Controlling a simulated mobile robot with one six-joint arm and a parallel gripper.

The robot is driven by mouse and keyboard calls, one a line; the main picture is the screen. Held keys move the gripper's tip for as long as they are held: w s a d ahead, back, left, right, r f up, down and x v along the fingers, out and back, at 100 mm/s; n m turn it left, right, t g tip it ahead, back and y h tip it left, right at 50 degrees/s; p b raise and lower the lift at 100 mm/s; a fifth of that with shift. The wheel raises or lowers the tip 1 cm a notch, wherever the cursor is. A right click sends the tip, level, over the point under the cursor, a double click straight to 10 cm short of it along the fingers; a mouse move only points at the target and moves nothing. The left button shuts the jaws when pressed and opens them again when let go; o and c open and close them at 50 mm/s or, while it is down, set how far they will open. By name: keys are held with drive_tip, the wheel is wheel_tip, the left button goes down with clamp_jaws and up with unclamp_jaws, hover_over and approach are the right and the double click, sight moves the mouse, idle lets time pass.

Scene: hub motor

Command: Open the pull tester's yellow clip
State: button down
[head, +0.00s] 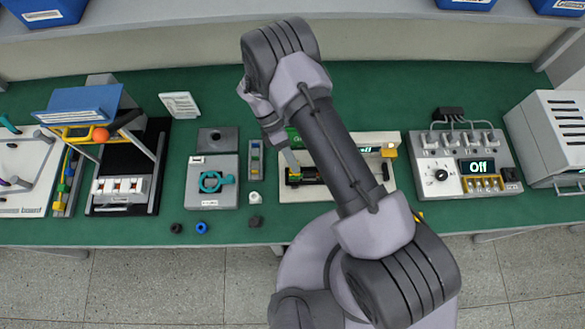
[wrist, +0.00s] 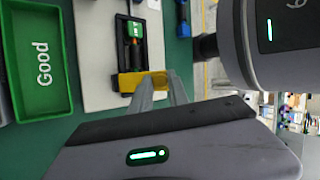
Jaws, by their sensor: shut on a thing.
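The pull tester (head: 330,192) has a pale base plate at the middle of the green bench. My arm hides much of it in the head view. Its plate also shows in the wrist view (wrist: 98,60). The yellow clip (wrist: 128,82) sits at the end of a black cradle (wrist: 122,22) holding a green and orange part (wrist: 135,42). My gripper (wrist: 158,82) is shut on the yellow clip, with its fingertips at the clip's right side in the wrist view.
A green bin marked Good (wrist: 42,60) lies left of the tester in the wrist view. A grey fixture with a teal clamp (head: 211,182) stands to the left. Small loose parts lie near the front edge.

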drive_tip(key=shift+w+b, duration=0.55)
drive_tip(key=shift+w, duration=0.25)
drive_tip(key=shift+w+d+r+b, duration=0.1)
drive_tip(key=shift+w+b, duration=0.95)
drive_tip(key=shift+w, duration=0.1)
drive_tip(key=c, duration=1.3)
unclamp_jaws()
drive_tip(key=shift+w+d, duration=0.1)
drive_tip(key=shift+w, duration=0.05)
